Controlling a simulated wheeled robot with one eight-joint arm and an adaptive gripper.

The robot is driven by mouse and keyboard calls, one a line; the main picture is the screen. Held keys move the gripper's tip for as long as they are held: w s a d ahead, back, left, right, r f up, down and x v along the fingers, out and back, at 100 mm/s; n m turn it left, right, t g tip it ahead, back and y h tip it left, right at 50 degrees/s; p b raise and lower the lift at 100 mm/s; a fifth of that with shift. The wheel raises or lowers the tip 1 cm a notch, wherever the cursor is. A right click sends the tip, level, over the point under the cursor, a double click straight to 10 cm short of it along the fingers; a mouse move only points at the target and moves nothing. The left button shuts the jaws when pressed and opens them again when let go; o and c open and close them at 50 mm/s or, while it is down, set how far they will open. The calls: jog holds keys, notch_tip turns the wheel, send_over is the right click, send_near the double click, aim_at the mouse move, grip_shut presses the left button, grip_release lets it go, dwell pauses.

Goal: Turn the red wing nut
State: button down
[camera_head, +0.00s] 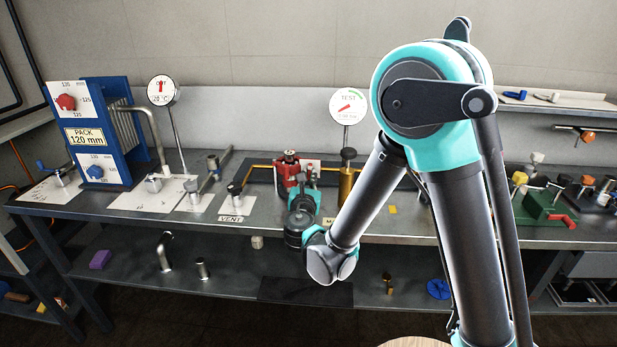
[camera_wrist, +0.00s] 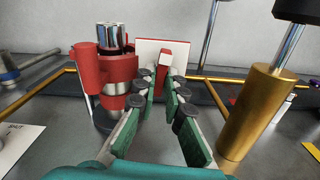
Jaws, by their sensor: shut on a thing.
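The red wing nut (camera_wrist: 163,62) shows in the wrist view as a narrow upright red piece in front of a white square plate (camera_wrist: 178,48). My gripper (camera_wrist: 163,76) is shut on it, with one green-padded finger on each side. Its lower part is hidden between the fingers. Just left of the fingers stands a red fitting (camera_wrist: 108,70) with a chrome top and a metal band. In the head view, my gripper (camera_head: 304,178) is in front of the white plate, beside the red fitting (camera_head: 287,170), and hides the nut.
A brass cylinder (camera_wrist: 250,110) with a dark cap stands close on the right. Brass pipe (camera_wrist: 38,88) runs along the bench. A TEST gauge (camera_head: 348,106) stands behind. At left is a blue pack (camera_head: 108,130) with red and blue knobs. A green device (camera_head: 541,205) is at right.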

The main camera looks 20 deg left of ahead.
jog(key=c, duration=1.6)
grip_release()
jog(key=v, duration=1.2)
jog(key=shift+f, duration=0.1)
